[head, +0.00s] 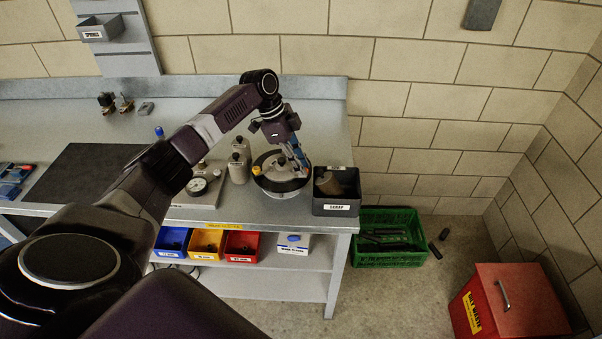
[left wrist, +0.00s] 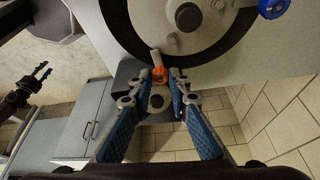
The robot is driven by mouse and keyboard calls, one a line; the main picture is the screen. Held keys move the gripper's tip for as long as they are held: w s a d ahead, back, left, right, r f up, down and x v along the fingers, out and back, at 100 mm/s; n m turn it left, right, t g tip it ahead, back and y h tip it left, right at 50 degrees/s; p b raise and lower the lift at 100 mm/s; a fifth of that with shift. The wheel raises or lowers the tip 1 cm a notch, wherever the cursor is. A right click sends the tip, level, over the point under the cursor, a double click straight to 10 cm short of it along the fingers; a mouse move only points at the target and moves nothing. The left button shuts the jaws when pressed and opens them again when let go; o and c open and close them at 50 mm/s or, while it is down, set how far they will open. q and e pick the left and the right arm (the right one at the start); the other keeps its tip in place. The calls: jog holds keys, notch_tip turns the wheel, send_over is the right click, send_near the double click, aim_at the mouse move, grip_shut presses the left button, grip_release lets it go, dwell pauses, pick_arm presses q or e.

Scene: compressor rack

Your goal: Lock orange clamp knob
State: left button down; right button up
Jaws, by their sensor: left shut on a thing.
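The orange clamp knob (left wrist: 160,75) sits at the rim of a round dark-edged vessel (left wrist: 190,25), beside a short pale lever. My left gripper (left wrist: 159,76) has its blue-padded fingers on both sides of the knob and is shut on it. In the head view my left gripper (head: 304,172) reaches down at the right side of the round vessel (head: 282,184) on the bench; the knob is hidden there. A dark gripper, seemingly my right one (left wrist: 42,72), shows small at the left of the left wrist view; its opening is unclear.
A dark labelled bin (head: 336,208) stands close right of the vessel. A gauge plate (head: 198,188) and grey canisters (head: 238,170) stand to its left. A green crate (head: 388,258) and a red box (head: 510,300) are on the floor.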

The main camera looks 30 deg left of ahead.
pick_arm(q)
jog(key=m+b, duration=0.1)
jog(key=b, duration=0.1)
jog(key=m+g+b, duration=0.1)
jog(key=m, duration=0.1)
jog(key=shift+w+f+b, duration=0.2)
jog(key=shift+b, duration=0.15)
jog(key=shift+w+r+m+g+b, duration=0.15)
jog(key=shift+m+g+b, duration=0.65)
jog(key=shift+m+b, duration=0.9)
jog(key=shift+a, duration=0.1)
jog(key=shift+r, duration=0.1)
jog(key=c, duration=2.1)
grip_release()
jog(key=v, duration=0.7)
jog(key=shift+a+r, duration=0.15)
jog(key=shift+r, duration=0.05)
